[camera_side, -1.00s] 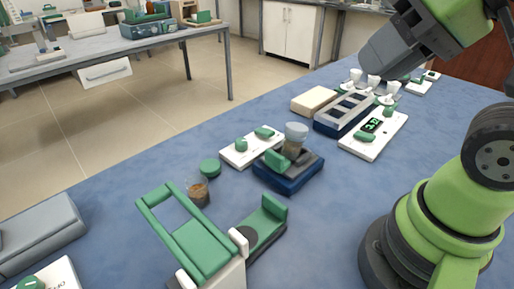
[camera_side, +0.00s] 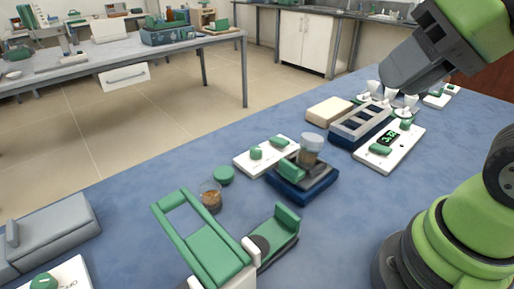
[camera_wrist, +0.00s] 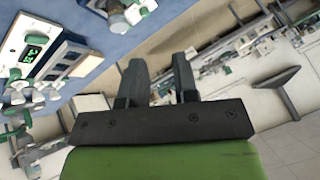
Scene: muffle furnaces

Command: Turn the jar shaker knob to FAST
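A jar with a pale lid and brown contents (camera_side: 312,150) stands upright on a dark blue shaker base (camera_side: 318,190), near the middle of the side view. A green block sits against the jar's left side. Just behind the base lies a white control panel (camera_side: 243,163) with a round green knob (camera_side: 256,153) and a longer green part (camera_side: 277,141). The panel's lettering is too small to read. My gripper (camera_wrist: 157,75) is open and empty, with its two dark fingers apart in the wrist view. In the side view it is high at the upper right, away from the panel.
A green-framed device (camera_side: 205,245) stands in front, near a small brown-filled beaker (camera_side: 210,197) and a green lid (camera_side: 223,175). Another white panel with a lit display (camera_side: 410,150) and a slotted grey rack (camera_side: 345,128) lie to the right.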

